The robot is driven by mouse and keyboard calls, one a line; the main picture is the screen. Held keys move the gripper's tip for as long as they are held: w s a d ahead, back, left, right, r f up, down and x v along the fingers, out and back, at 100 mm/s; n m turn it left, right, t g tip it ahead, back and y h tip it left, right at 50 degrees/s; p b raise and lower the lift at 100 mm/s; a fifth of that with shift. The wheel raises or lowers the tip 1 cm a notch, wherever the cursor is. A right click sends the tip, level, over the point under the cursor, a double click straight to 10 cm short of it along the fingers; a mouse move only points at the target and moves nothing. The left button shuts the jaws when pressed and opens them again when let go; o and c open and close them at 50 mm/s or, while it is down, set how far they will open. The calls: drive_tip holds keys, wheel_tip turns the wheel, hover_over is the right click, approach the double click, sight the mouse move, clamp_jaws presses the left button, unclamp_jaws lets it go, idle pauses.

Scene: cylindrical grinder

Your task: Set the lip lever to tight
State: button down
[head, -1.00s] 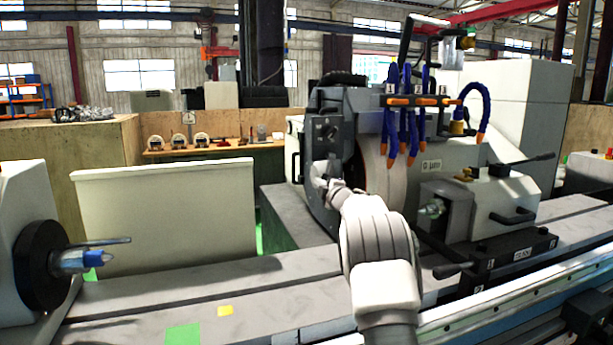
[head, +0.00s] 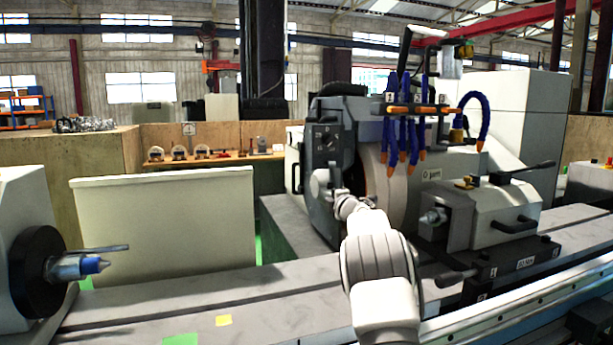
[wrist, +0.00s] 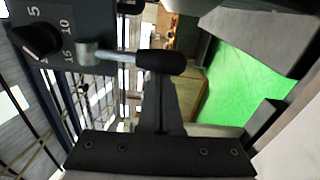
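In the wrist view, a lever with a metal shaft and a black rounded grip (wrist: 160,62) sticks out sideways from a dark panel; I take it to be the lip lever, though no lip or tight label is readable. My gripper (wrist: 157,84) shows as a dark bar with its fingers together in the middle. The fingertips are at the lever's grip; whether they touch it I cannot tell. In the head view, my gripper is at the front of the grinding wheel housing (head: 327,160), its fingers and the lever too small or hidden to make out.
The wheel (head: 392,187), blue coolant hoses (head: 404,115) and tailstock (head: 497,207) are right of my arm.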

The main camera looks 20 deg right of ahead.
drive_tip(key=shift+d, duration=0.1)
drive_tip(key=w+a+b, duration=0.1)
drive_tip(key=a+b, duration=0.1)
drive_tip(key=a, duration=0.2)
drive_tip(key=s+b, duration=0.1)
drive_tip(key=s, duration=0.8)
drive_tip(key=shift+s, duration=0.4)
drive_tip(key=shift+d, duration=0.1)
drive_tip(key=s+a+r+m+g+h, duration=0.2)
drive_tip(key=s+m, duration=0.4)
drive_tip(key=s, duration=0.2)
drive_tip(key=s+a+r+m+g+h, duration=0.1)
drive_tip(key=s+a+m+g+h, duration=0.1)
drive_tip(key=s+m, duration=0.4)
drive_tip(key=s+a+f+m+g+y, duration=0.1)
drive_tip(key=s+a+f+m+g, duration=0.15)
drive_tip(key=s+a+f, duration=0.65)
drive_tip(key=s+a+f+m+g+y, duration=0.1)
drive_tip(key=s+a+m+g, duration=0.15)
drive_tip(key=s, duration=1.25)
drive_tip(key=s+a+f+m+g+y, duration=0.2)
drive_tip(key=s+a+f+g, duration=0.3)
drive_tip(key=s, duration=0.6)
wheel_tip(320, 180, up, 13)
drive_tip(key=t+p, duration=0.1)
drive_tip(key=p, duration=1.1)
drive_tip(key=shift+w+t, duration=0.2)
drive_tip(key=shift+t, duration=0.1)
